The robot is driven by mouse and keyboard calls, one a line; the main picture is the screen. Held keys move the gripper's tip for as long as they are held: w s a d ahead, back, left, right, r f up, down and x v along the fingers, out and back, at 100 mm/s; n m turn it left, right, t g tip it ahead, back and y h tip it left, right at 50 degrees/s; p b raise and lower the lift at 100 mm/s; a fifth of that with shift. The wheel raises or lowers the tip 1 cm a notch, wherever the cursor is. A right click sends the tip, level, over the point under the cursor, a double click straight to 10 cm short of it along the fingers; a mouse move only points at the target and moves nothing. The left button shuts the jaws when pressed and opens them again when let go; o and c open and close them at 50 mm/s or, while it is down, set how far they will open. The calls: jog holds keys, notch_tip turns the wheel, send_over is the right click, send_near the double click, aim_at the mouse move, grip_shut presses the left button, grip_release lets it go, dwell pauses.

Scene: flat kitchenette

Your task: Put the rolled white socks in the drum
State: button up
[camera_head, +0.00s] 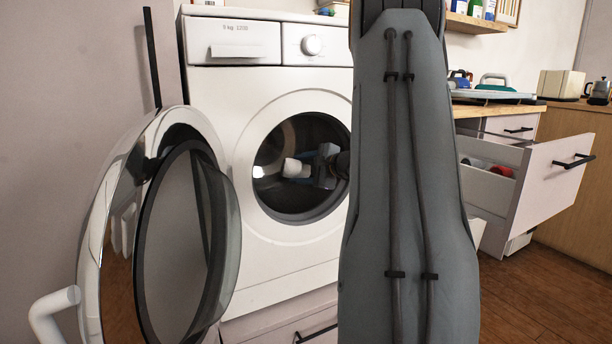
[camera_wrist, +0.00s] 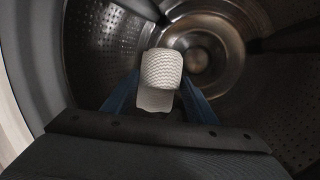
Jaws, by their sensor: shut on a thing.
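The rolled white socks (camera_wrist: 161,70) are held between the fingers of my gripper (camera_wrist: 158,98) in the wrist view. My gripper is shut on them, and its blue-edged fingers show on both sides. The metal drum (camera_wrist: 105,50) with its perforated wall surrounds them, and the socks are inside its opening, apart from the back wall. In the head view the white socks (camera_head: 296,168) show inside the dark round opening of the washing machine (camera_head: 250,230), with my gripper (camera_head: 308,168) just to their right. My arm hides the right part of the machine.
The round machine door (camera_head: 190,240) stands wide open at the left. An open drawer (camera_head: 550,190) with red items in it juts out at the right, below a counter. Wooden floor (camera_head: 530,300) is clear at the lower right.

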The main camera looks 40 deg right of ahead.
jog(key=shift+w+d+f+b, duration=0.25)
jog(key=shift+w+b, duration=0.1)
jog(key=shift+w, duration=0.7)
jog(key=shift+w+d+f+b, duration=0.25)
jog(key=shift+w+b, duration=0.1)
jog(key=shift+w, duration=0.75)
jog(key=shift+w+d+f+b, duration=0.15)
jog(key=shift+w+d+b, duration=0.15)
jog(key=shift+w, duration=0.75)
jog(key=o, duration=1.1)
jog(key=shift+o, duration=0.2)
jog(key=shift+s, duration=0.1)
jog(key=p+v, duration=0.1)
jog(key=v, duration=0.5)
jog(key=shift+s+r+p, duration=0.2)
jog(key=shift+s+p, duration=0.1)
jog(key=shift+s, duration=0.5)
